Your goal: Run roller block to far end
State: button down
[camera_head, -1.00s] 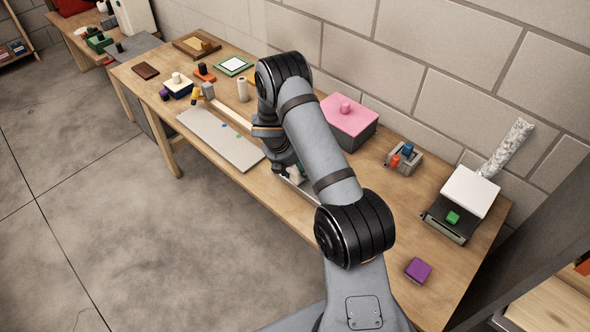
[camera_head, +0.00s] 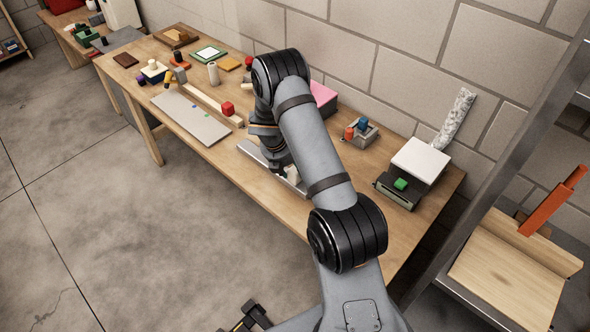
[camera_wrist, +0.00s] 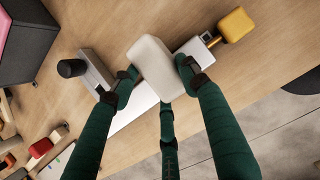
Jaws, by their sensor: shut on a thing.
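The white roller block (camera_wrist: 152,62) is between my gripper's green fingers (camera_wrist: 158,72) in the wrist view. The gripper is shut on it. The block appears to sit over a long pale metal rail (camera_wrist: 133,108); its underside is hidden. One rail end has a grey bracket beside a black knob (camera_wrist: 72,68). Near the other end is a small fitting with a yellow block (camera_wrist: 236,24). In the head view my gripper (camera_head: 286,172) is low at the bench's front edge, over the rail (camera_head: 250,149), partly hidden by my arm.
A pink-topped box (camera_head: 324,98) stands behind my arm. A grey holder with red and blue pegs (camera_head: 361,130) and a white-topped device (camera_head: 420,158) stand right.

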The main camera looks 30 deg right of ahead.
jog(key=shift+s+d+f, duration=0.1)
jog(key=shift+s, duration=0.1)
jog(key=c, duration=0.9)
grip_release()
jog(key=shift+s, duration=0.1)
jog(key=shift+r, duration=0.25)
jog(key=v, duration=1.1)
jog(key=shift+a+r, duration=0.25)
jog(key=shift+a, duration=0.1)
